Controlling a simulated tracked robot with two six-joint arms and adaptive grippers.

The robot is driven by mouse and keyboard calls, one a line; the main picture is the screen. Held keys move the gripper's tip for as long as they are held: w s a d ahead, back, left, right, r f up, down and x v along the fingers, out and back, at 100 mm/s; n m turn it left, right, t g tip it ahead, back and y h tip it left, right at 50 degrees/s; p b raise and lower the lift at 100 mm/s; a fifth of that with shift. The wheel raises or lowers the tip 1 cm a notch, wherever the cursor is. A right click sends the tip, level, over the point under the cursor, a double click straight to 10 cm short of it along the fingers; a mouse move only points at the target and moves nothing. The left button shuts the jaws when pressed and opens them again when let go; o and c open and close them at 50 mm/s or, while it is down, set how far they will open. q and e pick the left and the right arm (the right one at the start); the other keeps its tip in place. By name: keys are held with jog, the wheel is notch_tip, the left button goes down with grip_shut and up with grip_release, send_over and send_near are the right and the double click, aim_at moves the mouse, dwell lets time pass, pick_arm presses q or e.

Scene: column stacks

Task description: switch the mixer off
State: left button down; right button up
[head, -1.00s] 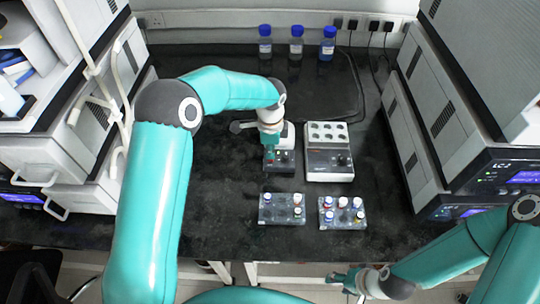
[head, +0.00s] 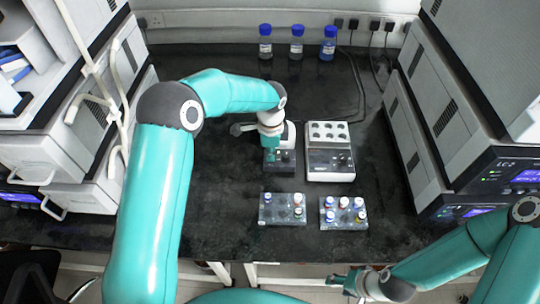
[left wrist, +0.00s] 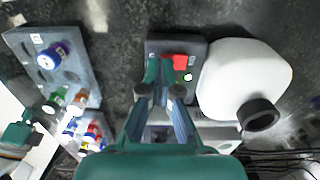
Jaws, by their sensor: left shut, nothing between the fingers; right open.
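The mixer is most likely the small dark-fronted device (head: 284,162) at the middle of the bench. In the left wrist view its dark panel (left wrist: 196,50) carries a red button (left wrist: 180,61) and a small spot with green in it. My left gripper (head: 271,150) is shut and empty, pointing down over this panel; it also shows in the left wrist view (left wrist: 161,68), its tips beside the red button. I cannot tell whether they touch. The arm hides part of the device in the head view. My right gripper (head: 337,279) is open and empty, in front of the bench.
A white block with wells (head: 330,165) stands right of the mixer. Two vial racks (head: 270,220) (head: 342,222) stand in front. A white rounded object with a black cap (left wrist: 240,75) is close beside the panel. Blue-capped bottles (head: 297,45) stand at the back.

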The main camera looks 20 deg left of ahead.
pick_arm(q)
jog(key=shift+f+b, duration=0.3)
jog(key=shift+f, duration=0.1)
jog(key=shift+r, duration=0.1)
jog(key=shift+r+p, duration=1.6)
jog(key=shift+r, duration=0.85)
